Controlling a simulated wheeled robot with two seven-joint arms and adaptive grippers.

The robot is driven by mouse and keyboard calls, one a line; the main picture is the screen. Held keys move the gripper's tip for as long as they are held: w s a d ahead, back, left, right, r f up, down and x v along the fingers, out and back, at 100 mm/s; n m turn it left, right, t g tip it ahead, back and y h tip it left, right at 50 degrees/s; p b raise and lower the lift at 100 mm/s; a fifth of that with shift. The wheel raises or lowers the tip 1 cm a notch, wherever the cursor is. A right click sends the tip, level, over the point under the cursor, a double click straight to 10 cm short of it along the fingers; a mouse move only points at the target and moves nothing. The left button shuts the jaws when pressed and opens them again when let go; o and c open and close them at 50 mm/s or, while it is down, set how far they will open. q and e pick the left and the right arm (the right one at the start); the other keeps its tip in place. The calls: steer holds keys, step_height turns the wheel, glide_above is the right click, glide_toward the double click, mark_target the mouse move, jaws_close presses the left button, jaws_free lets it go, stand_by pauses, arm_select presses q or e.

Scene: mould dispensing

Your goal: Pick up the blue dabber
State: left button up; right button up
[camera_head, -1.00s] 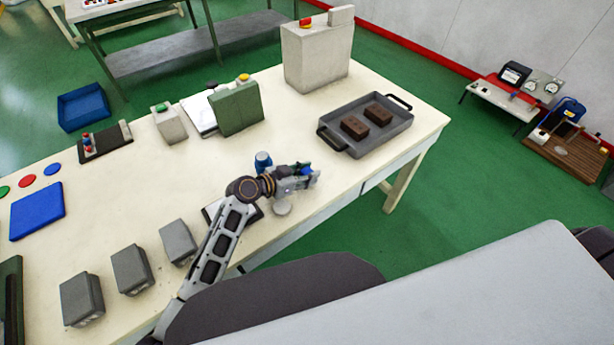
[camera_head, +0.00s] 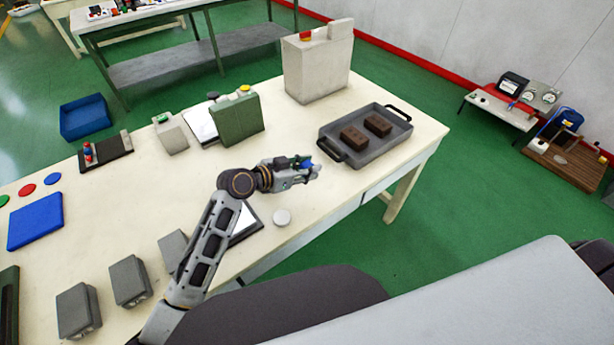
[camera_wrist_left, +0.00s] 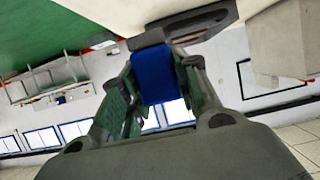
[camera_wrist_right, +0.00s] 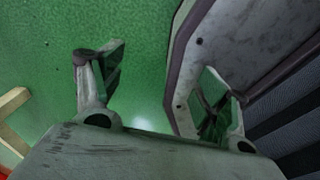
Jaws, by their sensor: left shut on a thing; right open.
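The blue dabber (camera_wrist_left: 153,75) shows as a blue block between the fingers of my left gripper (camera_wrist_left: 155,85) in the left wrist view. A small bit of blue also shows at the fingertips in the head view. My left gripper (camera_head: 308,169) is shut on it, over the front part of the table, left of the tray. Its lower end and its clearance from the table cannot be told. My right gripper (camera_wrist_right: 160,70) is open and empty in the right wrist view, with green floor beyond it. It is not in the head view.
A grey tray (camera_head: 372,151) with two brown blocks stands right of my left gripper. A green box (camera_head: 237,119) and a tall beige box (camera_head: 318,68) stand behind.

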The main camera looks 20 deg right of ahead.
arm_select(q)
steer(key=shift+r, duration=1.1)
arm_select(e)
steer(key=shift+w, duration=0.2)
steer(key=shift+s, duration=0.1)
